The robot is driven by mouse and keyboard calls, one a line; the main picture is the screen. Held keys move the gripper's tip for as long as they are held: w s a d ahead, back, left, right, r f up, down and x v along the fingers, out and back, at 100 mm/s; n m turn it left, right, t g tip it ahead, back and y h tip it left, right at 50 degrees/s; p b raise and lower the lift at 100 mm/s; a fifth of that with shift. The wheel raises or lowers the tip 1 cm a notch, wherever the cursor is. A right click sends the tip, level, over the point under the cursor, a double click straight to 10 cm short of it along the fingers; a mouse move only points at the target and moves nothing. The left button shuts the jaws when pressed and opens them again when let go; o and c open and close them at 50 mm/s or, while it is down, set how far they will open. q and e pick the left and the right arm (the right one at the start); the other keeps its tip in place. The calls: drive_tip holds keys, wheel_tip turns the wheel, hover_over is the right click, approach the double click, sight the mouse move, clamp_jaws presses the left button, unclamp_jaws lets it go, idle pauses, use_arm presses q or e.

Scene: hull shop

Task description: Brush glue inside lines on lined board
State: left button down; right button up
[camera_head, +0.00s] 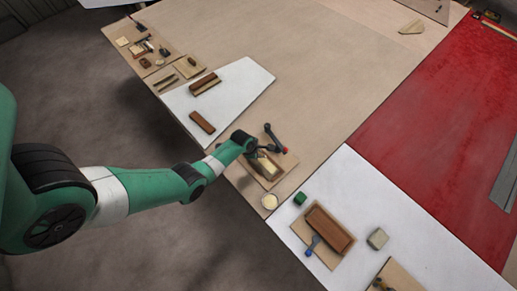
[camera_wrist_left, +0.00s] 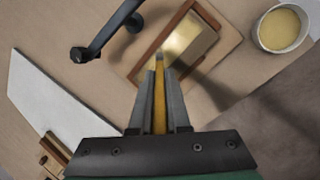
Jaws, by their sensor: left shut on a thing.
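My left gripper (camera_head: 258,156) comes in from the left in the head view, over the lined board. In the left wrist view the gripper (camera_wrist_left: 160,85) is shut on a yellow-handled brush (camera_wrist_left: 160,103). The brush tip points at the lined board (camera_wrist_left: 147,60), which has dark brown strips along its sides and a shiny, pale yellow middle. I cannot tell whether the tip touches the surface. In the head view the board (camera_head: 267,171) lies on a larger tan board. A pale cup of yellowish glue (camera_head: 269,202) stands near it, also in the left wrist view (camera_wrist_left: 282,27). My right gripper is not in view.
A dark clamp-like tool with a red end (camera_head: 275,138) stands close behind the lined board, its arm showing in the left wrist view (camera_wrist_left: 108,32). White sheets with wooden blocks (camera_head: 202,122) and a brown tray (camera_head: 328,229) lie either side. The table's middle is clear.

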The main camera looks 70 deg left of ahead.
use_arm(q)
drive_tip(key=shift+s+a+r+p, duration=0.1)
drive_tip(key=shift+r+p, duration=0.25)
drive_tip(key=shift+r, duration=0.3)
wheel_tip(320, 180, up, 5)
drive_tip(key=p, duration=0.4)
drive_tip(key=shift+f, duration=0.2)
